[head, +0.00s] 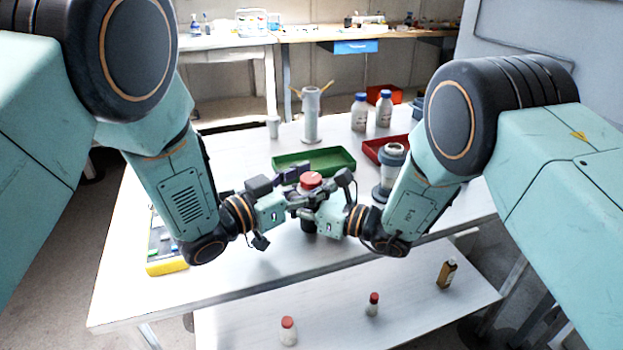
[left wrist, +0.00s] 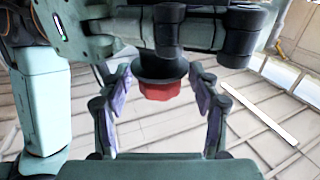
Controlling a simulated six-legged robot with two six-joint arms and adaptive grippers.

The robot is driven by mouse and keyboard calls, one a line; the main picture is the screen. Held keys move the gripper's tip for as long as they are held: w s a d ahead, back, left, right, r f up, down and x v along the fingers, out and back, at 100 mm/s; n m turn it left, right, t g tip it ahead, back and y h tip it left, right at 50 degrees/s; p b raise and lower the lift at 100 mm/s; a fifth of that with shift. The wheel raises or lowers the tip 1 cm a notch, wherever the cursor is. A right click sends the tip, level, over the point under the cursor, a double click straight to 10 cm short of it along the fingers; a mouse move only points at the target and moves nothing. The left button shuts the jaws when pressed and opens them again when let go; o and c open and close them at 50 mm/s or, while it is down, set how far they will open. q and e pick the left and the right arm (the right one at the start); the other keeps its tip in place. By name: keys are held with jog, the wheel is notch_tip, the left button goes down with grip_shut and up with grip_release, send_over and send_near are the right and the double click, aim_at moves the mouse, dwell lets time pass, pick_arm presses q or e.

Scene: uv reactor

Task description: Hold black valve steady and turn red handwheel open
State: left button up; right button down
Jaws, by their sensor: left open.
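A red handwheel (head: 311,180) tops a black valve (head: 308,226) near the table's middle. The handwheel also shows, inverted, in the left wrist view (left wrist: 160,91), below the black valve body (left wrist: 169,35). My left gripper (head: 298,187) comes in from the left at handwheel height. In the left wrist view its purple-padded fingers (left wrist: 160,78) are open, one on each side of the handwheel, with gaps visible. My right gripper (head: 324,203) is at the valve's right side, lower than the handwheel. Its fingertips are hidden, so whether they grip the valve is unclear.
A green tray (head: 315,161) lies behind the valve. The table front is clear; a lower shelf (head: 340,312) holds small bottles.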

pick_arm(q)
jog(key=v, duration=1.2)
jog(key=shift+a, duration=0.1)
jog(key=w+d+m+g+h, duration=0.2)
jog(key=w+m+g+h, duration=0.2)
jog(key=w+m+g, duration=0.7)
jog(key=shift+s+d+r+n+g, duration=0.1)
jog(key=shift+s+d+n+g, duration=0.4)
jog(key=shift+d, duration=0.75)
jog(key=shift+s+d+r+n+g, duration=0.15)
jog(key=shift+s+d+g, duration=0.2)
jog(key=shift+s+d, duration=0.6)
jog(key=shift+s+d+r+n+g, duration=0.1)
jog(key=shift+s+d+n+g, duration=0.3)
jog(key=shift+d, duration=1.1)
jog(key=shift+w, duration=0.1)
